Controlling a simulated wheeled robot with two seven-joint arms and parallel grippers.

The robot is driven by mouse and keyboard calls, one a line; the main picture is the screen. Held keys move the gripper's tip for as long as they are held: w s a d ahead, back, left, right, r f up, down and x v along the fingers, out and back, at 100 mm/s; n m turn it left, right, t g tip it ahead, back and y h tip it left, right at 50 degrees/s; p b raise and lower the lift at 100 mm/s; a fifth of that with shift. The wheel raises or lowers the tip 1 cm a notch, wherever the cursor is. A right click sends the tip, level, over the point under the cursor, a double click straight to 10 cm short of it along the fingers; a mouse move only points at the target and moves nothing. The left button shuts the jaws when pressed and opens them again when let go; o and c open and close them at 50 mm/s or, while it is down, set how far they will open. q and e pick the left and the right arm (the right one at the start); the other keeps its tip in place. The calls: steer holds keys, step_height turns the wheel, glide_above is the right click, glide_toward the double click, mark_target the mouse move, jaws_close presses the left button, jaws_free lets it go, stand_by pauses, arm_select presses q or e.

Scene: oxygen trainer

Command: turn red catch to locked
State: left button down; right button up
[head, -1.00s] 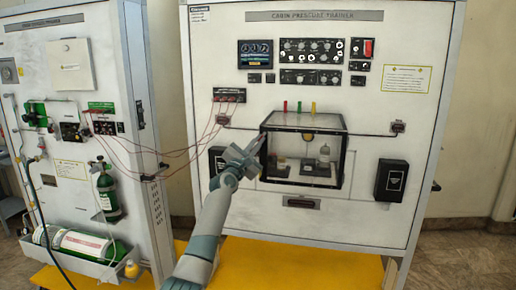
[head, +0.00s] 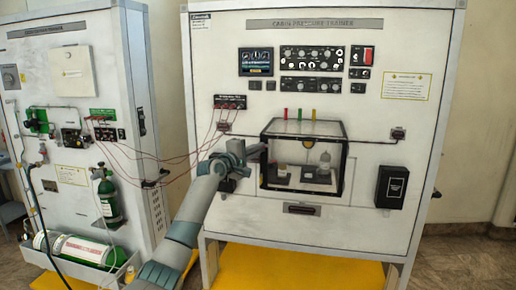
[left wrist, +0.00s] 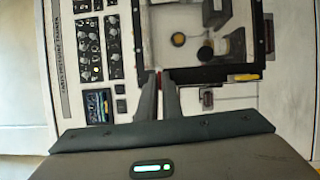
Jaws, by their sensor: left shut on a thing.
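The red catch (left wrist: 158,80) shows as a small red strip at the upper-left corner of the clear chamber, between my left fingertips in the left wrist view. My left gripper (left wrist: 159,82) is shut on it, with one dark finger on each side. In the head view my left gripper (head: 262,148) reaches from the left to the left edge of the clear chamber (head: 335,180). The catch is hidden behind the fingers there, and its turned position cannot be told. My right gripper is not in view.
A yellow catch (left wrist: 248,76) sits farther along the same chamber edge. Red, green and yellow posts (head: 299,113) stand above the chamber. Red leads (head: 190,160) hang left of my arm. A black box (head: 391,187) is at the right, and another is mostly behind my arm.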

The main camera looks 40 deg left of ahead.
arm_select(q)
steer(key=shift+m, duration=0.4)
steer(key=c, duration=1.9)
jaws_free()
steer(key=shift+c, duration=0.2)
steer(key=shift+s, duration=0.1)
steer(key=s+b, duration=0.5)
steer(key=s, duration=1.2)
steer(key=shift+d+b, duration=0.25)
steer(key=shift+b, duration=0.1)
